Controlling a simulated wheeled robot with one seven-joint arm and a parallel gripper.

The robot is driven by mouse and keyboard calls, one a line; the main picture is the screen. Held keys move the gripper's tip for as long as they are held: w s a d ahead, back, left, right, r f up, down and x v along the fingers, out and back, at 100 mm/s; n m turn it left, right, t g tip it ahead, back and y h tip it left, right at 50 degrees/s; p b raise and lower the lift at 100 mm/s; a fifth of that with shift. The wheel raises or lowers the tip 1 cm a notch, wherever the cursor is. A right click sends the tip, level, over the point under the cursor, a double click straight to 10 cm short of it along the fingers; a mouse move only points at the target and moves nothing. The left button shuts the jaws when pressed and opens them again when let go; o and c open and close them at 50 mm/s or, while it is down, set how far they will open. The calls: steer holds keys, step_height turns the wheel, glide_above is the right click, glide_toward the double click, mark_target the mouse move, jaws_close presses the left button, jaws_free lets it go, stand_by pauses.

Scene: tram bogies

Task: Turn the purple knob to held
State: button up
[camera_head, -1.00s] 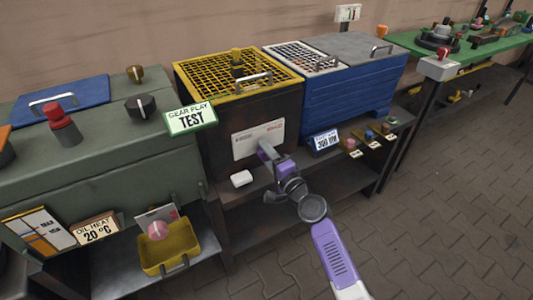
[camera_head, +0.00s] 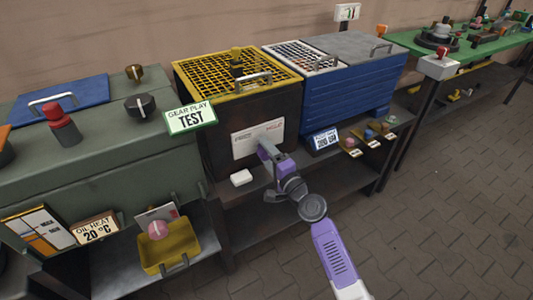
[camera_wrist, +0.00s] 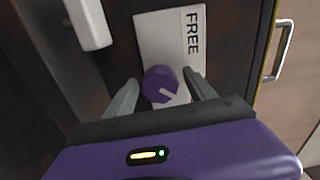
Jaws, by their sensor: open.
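The purple knob (camera_wrist: 160,84) sits on a pale plate (camera_wrist: 150,38) in the wrist view. A light pointer line on the knob slants toward the lower right. The word FREE is printed on the plate, to the right of the knob. My gripper (camera_wrist: 160,79) is open, with one finger on each side of the knob; I cannot tell whether they touch it. In the head view, the plate (camera_head: 245,147) is on the dark front of the yellow-grilled cabinet (camera_head: 220,110). My gripper (camera_head: 266,150) is in front of it there and hides the knob.
A small white block (camera_head: 241,177) is on the ledge left of my gripper. A blue-and-white sign (camera_head: 325,139) and several small knobs stand to the right. A yellow tray (camera_head: 169,247) is at lower left. The paved floor at right is clear.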

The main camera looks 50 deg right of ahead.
steer(key=v, duration=0.7)
steer(key=shift+s, duration=0.4)
steer(key=shift+a, duration=0.1)
steer(key=s+a+r+n+g+y, duration=0.1)
steer(key=s+a+r+n+y, duration=0.15)
steer(key=s+a+n, duration=1.15)
steer(key=s+a+r+n+g+y, duration=0.25)
steer(key=s+a+n, duration=0.55)
steer(key=s, duration=1.1)
step_height(320, 180, up, 13)
steer(key=m+p, duration=0.1)
steer(key=p, duration=1.2)
steer(key=shift+w+a+f+m+t, duration=0.2)
steer(key=shift+a+m+t, duration=0.1)
steer(key=shift+a+t, duration=0.2)
